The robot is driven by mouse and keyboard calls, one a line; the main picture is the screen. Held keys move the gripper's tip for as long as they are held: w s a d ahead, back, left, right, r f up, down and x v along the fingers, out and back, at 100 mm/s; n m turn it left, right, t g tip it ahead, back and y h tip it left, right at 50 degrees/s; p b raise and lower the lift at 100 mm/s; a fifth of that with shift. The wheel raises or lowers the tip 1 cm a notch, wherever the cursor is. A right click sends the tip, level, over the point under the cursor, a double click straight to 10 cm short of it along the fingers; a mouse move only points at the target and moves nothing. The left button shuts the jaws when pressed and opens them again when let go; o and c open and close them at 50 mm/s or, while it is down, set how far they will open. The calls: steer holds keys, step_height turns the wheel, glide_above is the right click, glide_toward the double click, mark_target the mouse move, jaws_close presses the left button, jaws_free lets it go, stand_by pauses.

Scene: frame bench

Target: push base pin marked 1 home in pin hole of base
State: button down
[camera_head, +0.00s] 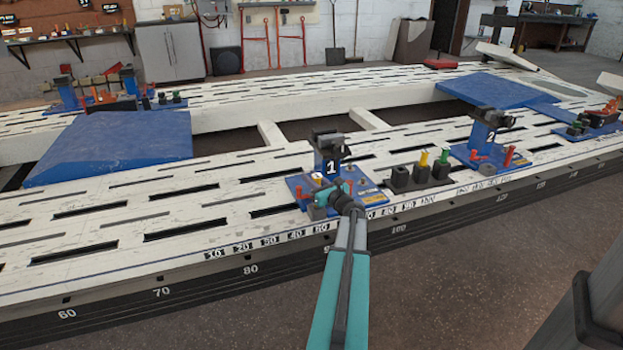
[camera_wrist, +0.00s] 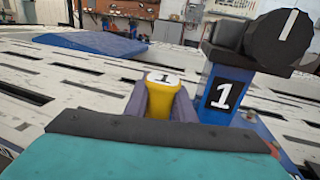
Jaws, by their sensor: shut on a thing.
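The base pin marked 1 (camera_wrist: 158,103) is yellow with a white top reading 1. In the wrist view it stands roughly upright between my gripper's dark fingers. My gripper (camera_head: 323,192) is shut on it, low over the front left of the blue base (camera_head: 374,197) of stand 1. The stand's upright (camera_head: 331,168) carries a black clamp and a 1 plate; it also shows in the wrist view (camera_wrist: 221,93), just right of the pin. The pin's lower end and the pin hole are hidden by my gripper, so I cannot tell how deep the pin sits.
Red pins (camera_head: 299,192) stand on the base close to my gripper. Black blocks with a yellow and a green pin (camera_head: 423,160) stand to the right, then stand 2 (camera_head: 481,138). The slotted white bench (camera_head: 150,215) is clear to the left. A blue ramp (camera_head: 115,145) lies behind.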

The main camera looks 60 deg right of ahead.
steer(key=shift+f+b, duration=1.45)
steer(key=shift+f, duration=0.95)
stand_by(0.6)
steer(key=shift+r+p, duration=0.3)
steer(key=shift+r+p, duration=0.5)
steer(key=shift+r, duration=0.2)
steer(key=shift+r+p, duration=1.45)
steer(key=shift+r, duration=0.15)
stand_by(1.6)
